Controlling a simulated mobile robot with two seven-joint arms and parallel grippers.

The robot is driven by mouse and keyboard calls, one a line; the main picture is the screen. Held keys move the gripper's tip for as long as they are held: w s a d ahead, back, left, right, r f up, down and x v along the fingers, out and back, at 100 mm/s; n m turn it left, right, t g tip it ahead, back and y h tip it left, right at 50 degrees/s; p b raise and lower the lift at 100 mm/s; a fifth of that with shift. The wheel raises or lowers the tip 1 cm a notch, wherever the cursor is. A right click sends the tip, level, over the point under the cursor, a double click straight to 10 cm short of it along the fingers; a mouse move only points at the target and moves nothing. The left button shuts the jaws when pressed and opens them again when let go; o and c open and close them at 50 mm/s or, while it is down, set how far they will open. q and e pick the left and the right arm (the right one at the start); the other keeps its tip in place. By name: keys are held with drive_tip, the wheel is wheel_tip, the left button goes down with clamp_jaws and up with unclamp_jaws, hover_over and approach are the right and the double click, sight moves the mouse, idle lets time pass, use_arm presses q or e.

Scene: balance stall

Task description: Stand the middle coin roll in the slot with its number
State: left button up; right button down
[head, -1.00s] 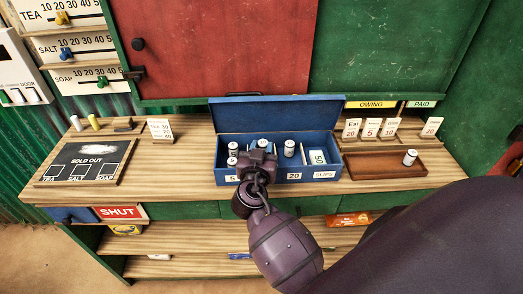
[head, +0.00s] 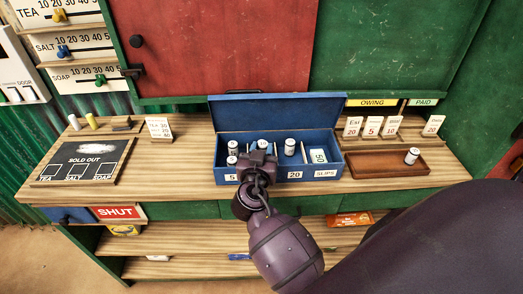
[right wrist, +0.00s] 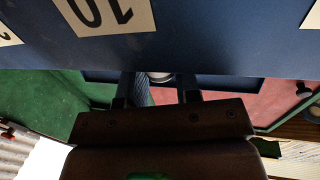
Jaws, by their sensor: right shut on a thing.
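The blue box (head: 222,170) stands open on the counter, with 5, 20 and SLIPS labels on its front. My right gripper (head: 263,150) is at the front of its middle slot and covers a label there; the 10 label (right wrist: 108,12) shows in the right wrist view. It is shut on a coin roll, whose whitish end (right wrist: 160,77) shows between the fingers. An upright coin roll (head: 263,144) shows just beyond the gripper in the head view. Two coin rolls (head: 232,147) (head: 232,160) are in the left slot, and one (head: 290,147) stands in the 20 slot. My left gripper is out of view.
A brown tray (head: 365,170) to the right holds another white roll (head: 412,156). Number cards (head: 371,126) stand behind it. A slip marked 50 (head: 319,156) is in the box's right compartment. A slate (head: 82,160) lies left. The counter left of the box is mostly clear.

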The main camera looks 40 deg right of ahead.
drive_tip(key=shift+f, duration=0.2)
drive_tip(key=c, duration=0.8)
unclamp_jaws()
